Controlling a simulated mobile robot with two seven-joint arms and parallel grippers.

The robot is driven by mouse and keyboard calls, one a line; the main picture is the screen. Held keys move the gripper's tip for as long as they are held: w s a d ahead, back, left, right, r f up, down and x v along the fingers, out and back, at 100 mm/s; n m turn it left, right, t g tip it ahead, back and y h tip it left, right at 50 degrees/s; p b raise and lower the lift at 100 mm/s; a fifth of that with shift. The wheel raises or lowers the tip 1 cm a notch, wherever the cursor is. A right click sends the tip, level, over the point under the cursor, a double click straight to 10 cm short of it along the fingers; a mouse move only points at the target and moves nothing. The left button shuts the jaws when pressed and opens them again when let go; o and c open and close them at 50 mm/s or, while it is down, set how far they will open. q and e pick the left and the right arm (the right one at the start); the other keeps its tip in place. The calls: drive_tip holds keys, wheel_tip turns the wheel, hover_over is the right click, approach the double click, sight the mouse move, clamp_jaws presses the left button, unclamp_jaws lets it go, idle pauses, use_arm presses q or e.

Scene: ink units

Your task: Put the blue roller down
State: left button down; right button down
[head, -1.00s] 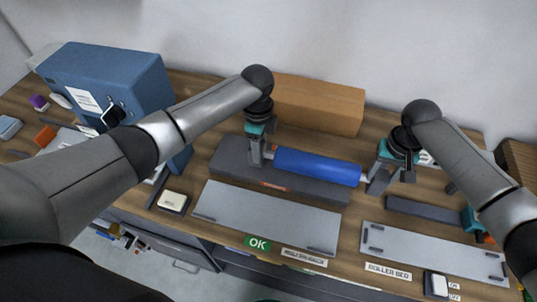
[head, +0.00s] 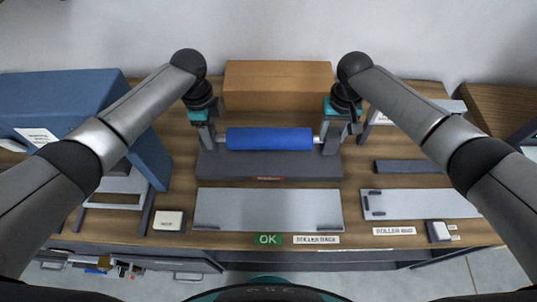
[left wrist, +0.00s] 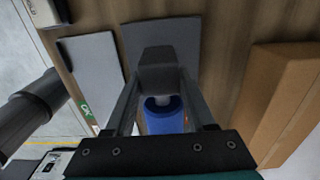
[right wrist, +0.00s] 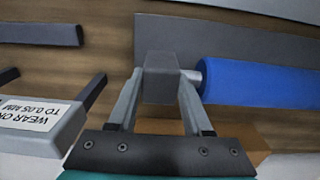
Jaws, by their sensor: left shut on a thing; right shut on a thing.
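The blue roller (head: 270,139) lies level, left to right, over the dark grey base (head: 270,170) at the back of the bench. My left gripper (head: 207,136) is shut at its left end, and my right gripper (head: 332,136) is shut at its right end. In the left wrist view I look along the roller (left wrist: 165,118) from its end. In the right wrist view its short metal journal meets the grey block at my fingertips, with the blue roller (right wrist: 260,82) to the right. Whether the roller touches the base is hard to tell.
A cardboard box (head: 278,85) stands right behind the roller. A light grey plate (head: 268,207) lies in front, above the green OK sign (head: 267,239). Another grey plate (head: 430,204) lies to the right, near the ROLLER BED label (head: 395,231). A blue machine (head: 60,95) stands at left.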

use_arm(q)
drive_tip(key=shift+a+f, duration=0.1)
use_arm(e)
drive_tip(key=shift+f, duration=0.1)
